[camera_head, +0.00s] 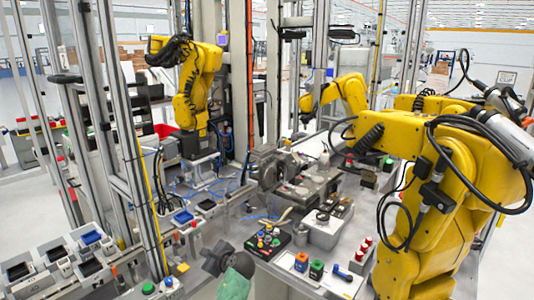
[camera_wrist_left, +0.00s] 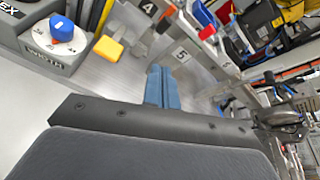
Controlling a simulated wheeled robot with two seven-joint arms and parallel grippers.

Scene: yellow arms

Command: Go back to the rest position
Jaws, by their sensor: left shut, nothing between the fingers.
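My left gripper (camera_wrist_left: 162,87) shows in the left wrist view as two blue fingers side by side, closed together with nothing between them. The dark wrist bar and grey body below it fill the lower part of that view. The fingers lie in front of a pale metal surface with a "5" label beside them; I cannot tell their distance from it. My right gripper is not seen.
In the wrist view a blue knob (camera_wrist_left: 62,28) on a white dial and a yellow block (camera_wrist_left: 108,48) are near. In the head view a large yellow arm (camera_head: 440,205) stands at right, another yellow arm (camera_head: 192,85) at back left, and a button box (camera_head: 267,245) sits front centre.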

